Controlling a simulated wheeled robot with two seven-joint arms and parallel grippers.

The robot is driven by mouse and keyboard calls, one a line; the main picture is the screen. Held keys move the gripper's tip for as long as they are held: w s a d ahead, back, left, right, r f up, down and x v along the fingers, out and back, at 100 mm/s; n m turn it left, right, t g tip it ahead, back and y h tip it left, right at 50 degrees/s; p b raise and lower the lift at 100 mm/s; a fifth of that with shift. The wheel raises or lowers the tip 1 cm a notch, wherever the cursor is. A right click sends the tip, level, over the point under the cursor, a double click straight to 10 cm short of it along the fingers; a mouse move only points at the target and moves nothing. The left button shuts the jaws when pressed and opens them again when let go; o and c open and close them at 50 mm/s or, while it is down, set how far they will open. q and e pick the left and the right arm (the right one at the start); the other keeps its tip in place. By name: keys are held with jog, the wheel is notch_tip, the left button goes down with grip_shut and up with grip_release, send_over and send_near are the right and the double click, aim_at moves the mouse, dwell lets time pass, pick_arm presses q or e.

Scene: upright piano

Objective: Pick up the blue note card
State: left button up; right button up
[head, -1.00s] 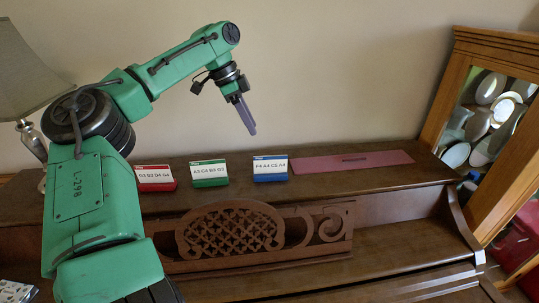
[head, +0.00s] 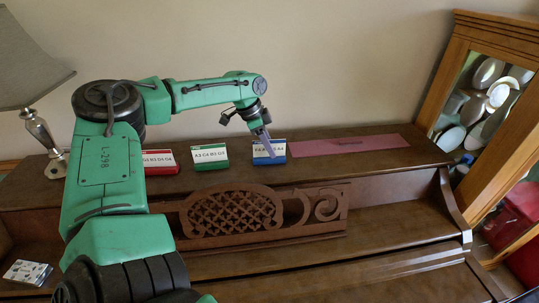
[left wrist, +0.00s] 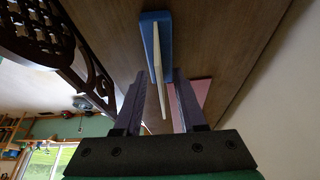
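The blue note card (head: 277,158) stands on the piano's top, a white lettered face on a blue base. In the left wrist view the blue note card (left wrist: 153,32) shows edge-on, its white plate reaching down between the fingers. My left gripper (head: 268,154) is over the card in the head view and covers part of its lettering. In the left wrist view my left gripper (left wrist: 158,102) is open, one finger on each side of the card, with gaps visible. My right gripper is in neither view.
A green card (head: 210,156) and a red card (head: 159,161) stand to the left on the piano top (head: 330,171). A flat pink strip (head: 350,144) lies to the right. A carved music stand (head: 232,213) is in front. A lamp (head: 40,135) stands at left, a mirror cabinet (head: 462,60) at right.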

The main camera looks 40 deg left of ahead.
pick_arm(q)
jog(key=shift+a, duration=0.1)
grip_shut()
dwell(1.2)
